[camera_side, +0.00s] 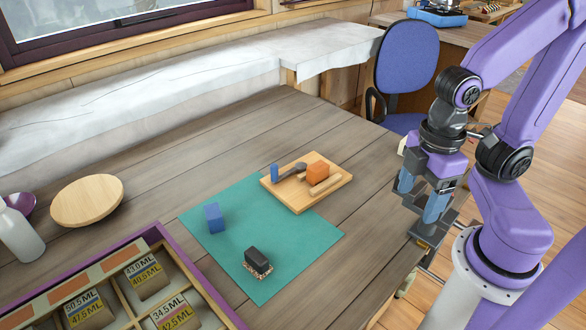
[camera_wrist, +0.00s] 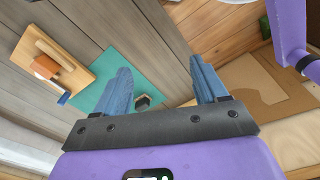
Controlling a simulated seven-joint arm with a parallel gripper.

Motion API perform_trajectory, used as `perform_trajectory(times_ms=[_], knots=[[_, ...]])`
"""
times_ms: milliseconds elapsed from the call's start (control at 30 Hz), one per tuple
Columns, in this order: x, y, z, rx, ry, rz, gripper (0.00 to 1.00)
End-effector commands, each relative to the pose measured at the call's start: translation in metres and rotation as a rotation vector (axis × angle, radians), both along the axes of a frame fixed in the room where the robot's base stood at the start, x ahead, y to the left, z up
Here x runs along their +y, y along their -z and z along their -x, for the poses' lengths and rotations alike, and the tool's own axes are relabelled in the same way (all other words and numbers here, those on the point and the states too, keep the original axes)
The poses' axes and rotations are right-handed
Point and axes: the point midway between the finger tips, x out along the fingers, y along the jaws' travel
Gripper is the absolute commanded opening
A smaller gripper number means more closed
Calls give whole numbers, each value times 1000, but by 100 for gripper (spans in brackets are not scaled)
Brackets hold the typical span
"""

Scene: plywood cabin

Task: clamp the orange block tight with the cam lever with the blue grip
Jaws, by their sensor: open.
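The orange block (camera_side: 317,171) sits on a small wooden board (camera_side: 298,205), beside a light wooden bar (camera_side: 326,185). A dark cam lever (camera_side: 292,170) with an upright blue grip (camera_side: 274,173) stands at the board's left end. In the wrist view the orange block (camera_wrist: 46,66) and the blue grip (camera_wrist: 64,98) show at the left. I cannot tell whether the lever presses on the block. My gripper (camera_side: 422,205) is open and empty, to the right of the board and well apart from it. Its fingers (camera_wrist: 160,88) show wide apart in the wrist view.
A teal mat (camera_side: 290,255) lies partly under the board, with a blue block (camera_side: 214,217) and a black-topped brush (camera_side: 257,261) on it. A divided tray (camera_side: 180,245), a round wooden disc (camera_side: 87,200) and a white bottle (camera_side: 18,235) are at the left. Bare tabletop lies behind the mat.

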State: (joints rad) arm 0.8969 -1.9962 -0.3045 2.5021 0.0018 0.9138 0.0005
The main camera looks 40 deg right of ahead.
Motion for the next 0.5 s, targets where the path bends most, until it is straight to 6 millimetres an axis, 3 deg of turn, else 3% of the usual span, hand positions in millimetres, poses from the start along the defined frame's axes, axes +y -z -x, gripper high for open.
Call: perform_trajectory(times_ms=[33, 67, 167, 267, 500], knots=[[0, 0, 0, 0, 0, 0, 59], [1, 0, -1, 0, 2, 0, 51], [7, -3, -9, 1, 26, 2, 51], [21, -8, -31, 2, 84, 3, 51], [58, -20, -127, 8, 304, 11, 51]])
